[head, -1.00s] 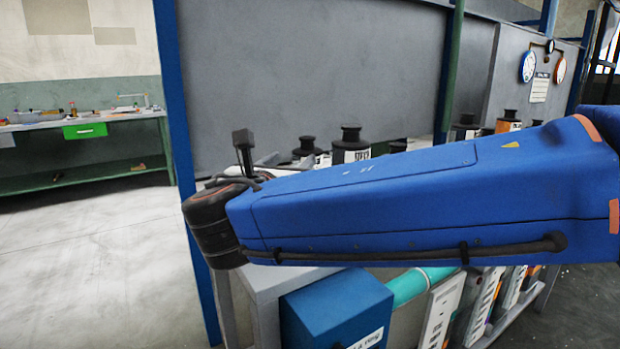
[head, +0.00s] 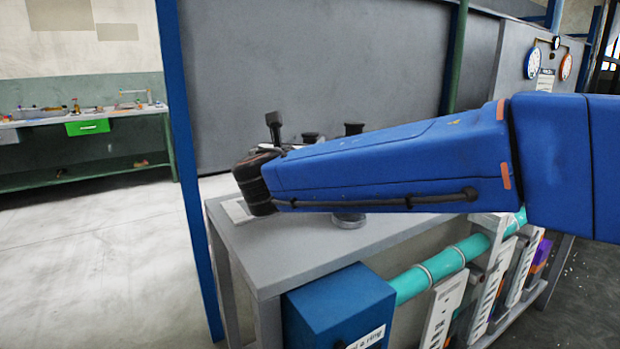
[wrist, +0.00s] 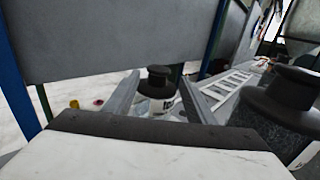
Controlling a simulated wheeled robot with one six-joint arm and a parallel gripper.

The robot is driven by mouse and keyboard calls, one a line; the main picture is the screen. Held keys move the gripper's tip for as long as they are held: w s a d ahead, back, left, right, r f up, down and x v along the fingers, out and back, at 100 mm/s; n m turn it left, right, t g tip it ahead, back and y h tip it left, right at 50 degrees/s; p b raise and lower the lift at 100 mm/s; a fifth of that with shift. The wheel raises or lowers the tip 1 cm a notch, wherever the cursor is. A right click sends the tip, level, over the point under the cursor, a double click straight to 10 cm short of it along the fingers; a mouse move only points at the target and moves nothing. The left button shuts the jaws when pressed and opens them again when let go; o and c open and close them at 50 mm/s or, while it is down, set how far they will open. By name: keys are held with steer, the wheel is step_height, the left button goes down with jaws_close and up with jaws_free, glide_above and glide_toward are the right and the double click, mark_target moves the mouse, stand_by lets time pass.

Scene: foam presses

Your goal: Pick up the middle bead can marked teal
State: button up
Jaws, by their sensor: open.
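In the wrist view a bead can (wrist: 159,83) with a black lid and a white label stands ahead, seen between the two fingers of my gripper (wrist: 160,100). The fingers are apart and nothing is held. A second, larger-looking dark-lidded can (wrist: 288,112) stands close on the right. In the head view my blue arm hides most of the cans; two black lids (head: 353,128) (head: 310,137) show above it and a can's base (head: 348,221) below it. My fingers are hidden there. No teal marking can be made out on any can.
The cans stand on a grey bench (head: 290,250) with a bare front left corner. A grey panel (head: 310,70) rises behind. A blue box (head: 335,305) and a teal pipe (head: 435,268) sit under the bench's front edge. A blue post (head: 183,150) stands left.

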mark_target(308, 139)
steer(key=shift+w+d, duration=0.2)
steer(key=shift+w, duration=1.2)
steer(key=shift+w+d, duration=0.15)
steer(key=shift+w, duration=1.25)
jaws_close()
